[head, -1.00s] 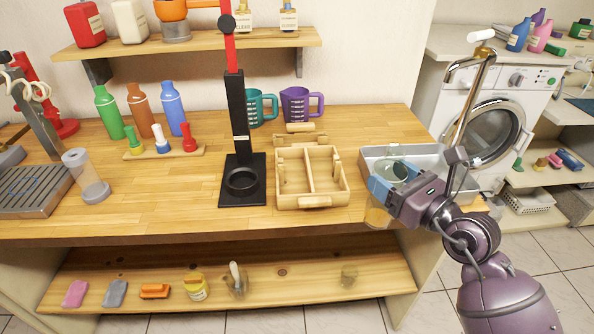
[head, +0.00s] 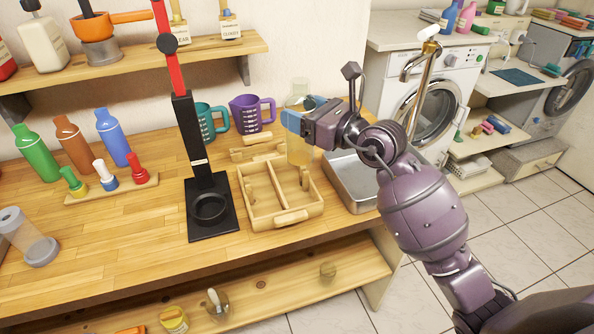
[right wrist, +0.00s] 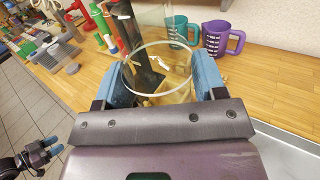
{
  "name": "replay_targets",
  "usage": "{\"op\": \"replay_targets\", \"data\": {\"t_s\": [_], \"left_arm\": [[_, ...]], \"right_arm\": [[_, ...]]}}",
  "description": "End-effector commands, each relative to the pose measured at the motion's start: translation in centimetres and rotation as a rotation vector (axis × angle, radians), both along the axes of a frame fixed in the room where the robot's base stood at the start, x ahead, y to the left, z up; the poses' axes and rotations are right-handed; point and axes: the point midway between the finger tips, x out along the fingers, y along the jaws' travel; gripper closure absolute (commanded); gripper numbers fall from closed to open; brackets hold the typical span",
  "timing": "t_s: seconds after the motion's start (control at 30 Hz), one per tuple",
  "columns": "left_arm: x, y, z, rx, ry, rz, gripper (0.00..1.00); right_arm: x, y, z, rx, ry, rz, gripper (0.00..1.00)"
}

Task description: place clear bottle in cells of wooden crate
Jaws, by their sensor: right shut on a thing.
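The clear bottle (head: 298,151) is see-through with a yellowish lower part. My right gripper (head: 293,121) is shut on it and holds it roughly upright at the back right corner of the wooden crate (head: 291,217). In the right wrist view the bottle (right wrist: 160,95) shows as a round clear rim between the blue fingers (right wrist: 161,82). The crate stands on the bench with a divider between two cells, and I see no bottle in them. Whether the bottle's base is above the crate or behind it I cannot tell. My left gripper (right wrist: 46,160) shows at the lower left of the right wrist view, its fingers apart and empty.
A black stand (head: 212,212) with a tall post is left of the crate. Teal (head: 207,122) and purple (head: 250,113) jugs stand behind it. A metal basin (head: 352,182) is right of the crate. Coloured bottles (head: 112,137) stand at the left.

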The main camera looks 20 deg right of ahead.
Motion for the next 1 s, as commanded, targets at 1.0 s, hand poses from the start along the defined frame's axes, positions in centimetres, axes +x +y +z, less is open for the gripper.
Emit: {"op": "replay_targets", "data": {"t_s": [1.0], "left_arm": [[0.0,-0.1,-3.6,0.001,0.014,-0.004,0.52]], "right_arm": [[0.0,0.0,-13.9,0.000,-0.003,0.000,0.70]]}}
